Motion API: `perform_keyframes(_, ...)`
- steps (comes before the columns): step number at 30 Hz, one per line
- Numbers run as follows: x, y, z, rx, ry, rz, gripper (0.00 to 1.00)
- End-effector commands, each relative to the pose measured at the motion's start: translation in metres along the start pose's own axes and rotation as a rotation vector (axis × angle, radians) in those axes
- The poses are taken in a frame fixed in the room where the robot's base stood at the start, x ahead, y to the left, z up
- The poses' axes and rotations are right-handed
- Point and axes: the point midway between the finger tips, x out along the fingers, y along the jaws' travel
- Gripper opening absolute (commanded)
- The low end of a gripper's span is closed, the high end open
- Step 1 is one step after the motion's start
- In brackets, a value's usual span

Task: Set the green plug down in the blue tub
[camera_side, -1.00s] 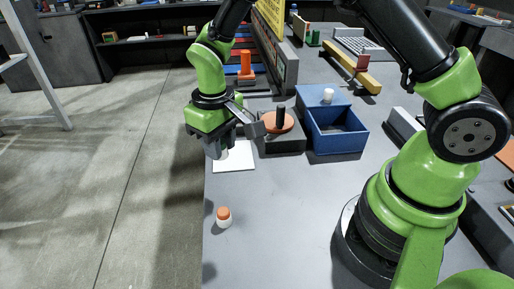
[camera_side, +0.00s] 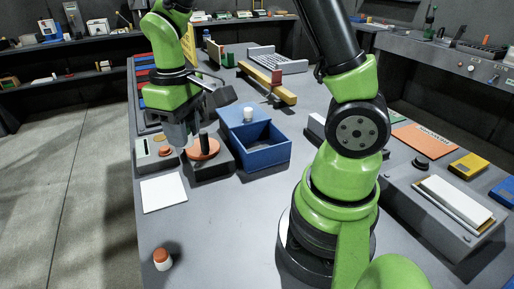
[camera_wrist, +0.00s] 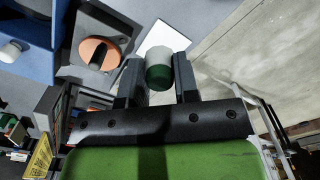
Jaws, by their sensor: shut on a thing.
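The green plug (camera_wrist: 158,72), a short cylinder with a green part and a white part, is between the two fingers of my gripper (camera_wrist: 160,82) in the wrist view. My gripper (camera_side: 181,137) is shut on it, with the fingers pointing down. In the side view I cannot make the plug out between the fingers. The blue tub (camera_side: 265,162) is an open box on the table, to the right of my gripper, past the orange disc. Its inside looks empty where I can see it.
An orange disc with an upright black handle (camera_side: 204,147) stands on a dark block between my gripper and the tub. A blue panel with a white knob (camera_side: 248,114) adjoins the tub's back. A white square (camera_side: 164,193) and an orange-topped white plug (camera_side: 162,260) lie in front.

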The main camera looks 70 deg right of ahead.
Motion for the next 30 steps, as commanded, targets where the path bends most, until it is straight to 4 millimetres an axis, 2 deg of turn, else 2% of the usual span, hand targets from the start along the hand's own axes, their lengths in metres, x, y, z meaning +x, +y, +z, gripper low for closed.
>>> perform_keyframes(5, 0.002, 0.006, -0.002, 0.010, 0.000, 0.000, 0.06)
perform_keyframes(8, 0.009, 0.025, -0.004, 0.043, -0.002, 0.000, 0.06)
perform_keyframes(11, 0.020, 0.060, -0.006, 0.097, -0.003, 0.000, 0.06)
perform_keyframes(14, 0.035, 0.103, -0.002, 0.161, -0.004, 0.000, 0.06)
perform_keyframes(18, 0.056, 0.160, 0.015, 0.240, -0.003, 0.000, 0.06)
perform_keyframes(21, 0.069, 0.192, 0.031, 0.288, -0.002, 0.000, 0.06)
perform_keyframes(25, 0.081, 0.220, 0.050, 0.329, 0.000, 0.002, 0.06)
perform_keyframes(30, 0.087, 0.233, 0.060, 0.349, 0.001, 0.003, 0.06)
